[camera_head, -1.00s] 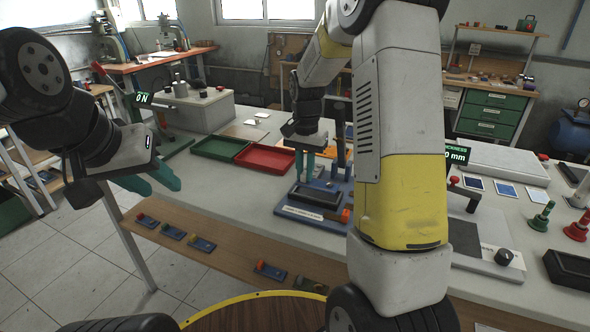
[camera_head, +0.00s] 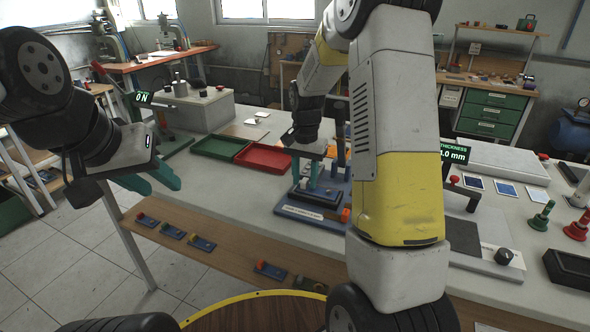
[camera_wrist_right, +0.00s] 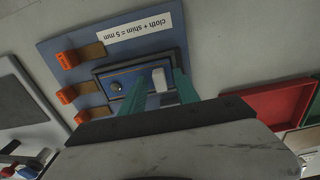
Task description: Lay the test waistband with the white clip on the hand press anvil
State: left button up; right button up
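In the right wrist view, a blue piece (camera_wrist_right: 125,82) with a silver round stud lies in a dark frame on a blue board (camera_wrist_right: 60,55). A white clip (camera_wrist_right: 160,80) stands at its side, between my right fingers. The blue piece looks like the test waistband. My right gripper (camera_wrist_right: 159,82) is open around the clip, with gaps on both sides. In the head view my right gripper (camera_head: 305,185) points down over the board. My left gripper (camera_head: 153,184) is open and empty, left of the table. A red-handled lever (camera_head: 103,72) beside the "0 N" display may be the hand press.
A green tray (camera_head: 216,147) and a red tray (camera_head: 262,157) lie left of the board. Orange-ended pieces (camera_wrist_right: 66,95) line the board's edge. A thickness display (camera_head: 454,152) and green and red stands (camera_head: 541,217) are at right. The lower shelf (camera_head: 225,245) holds several small blue pieces.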

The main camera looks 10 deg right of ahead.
jog(key=s+r+n+t, duration=0.1)
jog(key=s+r, duration=0.2)
jog(key=r, duration=0.6)
jog(key=s+r+n+t, duration=0.1)
jog(key=s+r, duration=0.2)
jog(key=r, duration=0.6)
jog(key=s+a+r+n+t+y, duration=0.1)
jog(key=s+n+t, duration=0.3)
jog(key=s, duration=1.4)
jog(key=shift+s+a+r+n+y, duration=0.15)
jog(key=shift+a+r+n+y, duration=0.1)
jog(key=shift+a+n+y, duration=0.4)
jog(key=shift+d, duration=0.15)
